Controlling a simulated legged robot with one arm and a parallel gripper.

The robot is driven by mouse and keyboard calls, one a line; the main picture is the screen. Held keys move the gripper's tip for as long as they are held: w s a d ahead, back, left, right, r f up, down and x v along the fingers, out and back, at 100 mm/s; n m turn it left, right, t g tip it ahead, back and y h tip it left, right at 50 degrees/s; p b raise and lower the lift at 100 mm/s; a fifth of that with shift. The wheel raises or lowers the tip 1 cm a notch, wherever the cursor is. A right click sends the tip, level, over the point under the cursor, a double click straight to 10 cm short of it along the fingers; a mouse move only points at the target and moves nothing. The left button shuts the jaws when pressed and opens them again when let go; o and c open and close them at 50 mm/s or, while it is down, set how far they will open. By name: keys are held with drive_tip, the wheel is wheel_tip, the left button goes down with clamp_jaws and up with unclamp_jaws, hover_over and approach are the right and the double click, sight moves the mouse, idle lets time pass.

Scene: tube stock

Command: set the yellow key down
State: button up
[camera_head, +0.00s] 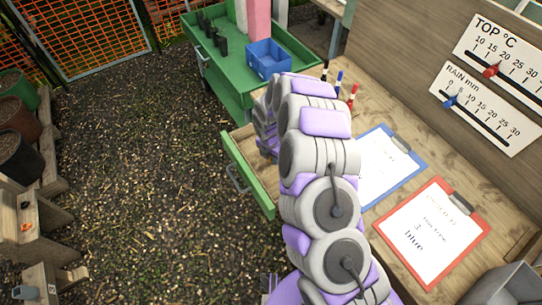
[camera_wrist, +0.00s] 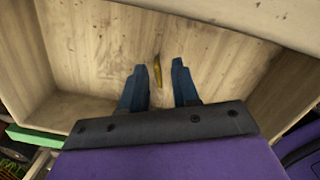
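The yellow key (camera_wrist: 157,71) shows in the wrist view as a narrow yellow strip between the blue fingertips of my gripper (camera_wrist: 159,72). The fingers are apart, with a gap on each side of the key. The key seems to be at the bare wooden inside of the drawer (camera_wrist: 90,60); I cannot tell whether it rests on the wood. In the head view my arm reaches over the open drawer with a green front (camera_head: 247,174) and hides my gripper and the key.
The bench top holds a blue clipboard (camera_head: 385,165), a red clipboard (camera_head: 432,232) and several markers (camera_head: 338,82). A green cart (camera_head: 230,75) with a blue bin (camera_head: 268,58) stands beyond. Pots (camera_head: 18,118) stand at the left. The gravel between is clear.

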sight(270, 159)
wheel_tip(270, 159, up, 12)
drive_tip(key=p, duration=0.2)
drive_tip(key=shift+s+a, duration=0.3)
drive_tip(key=shift+s, duration=0.1)
drive_tip(key=shift+r, duration=0.1)
drive_tip(key=s+d+r+m+g, duration=0.1)
drive_tip(key=s+d+r+m, duration=0.4)
drive_tip(key=s+r+m, duration=0.3)
drive_tip(key=s+d+r+m, duration=0.5)
drive_tip(key=s+r+m, duration=0.1)
drive_tip(key=s+r, duration=0.35)
drive_tip(key=s+d+r+m, duration=0.2)
drive_tip(key=s+d+m, duration=0.1)
drive_tip(key=s+m, duration=0.4)
drive_tip(key=s+d+r+m+g, duration=0.1)
drive_tip(key=s+d+r+m, duration=0.2)
drive_tip(key=s+m, duration=0.5)
drive_tip(key=s+d, duration=0.1)
drive_tip(key=s, duration=0.5)
drive_tip(key=shift+r+g+y, duration=0.3)
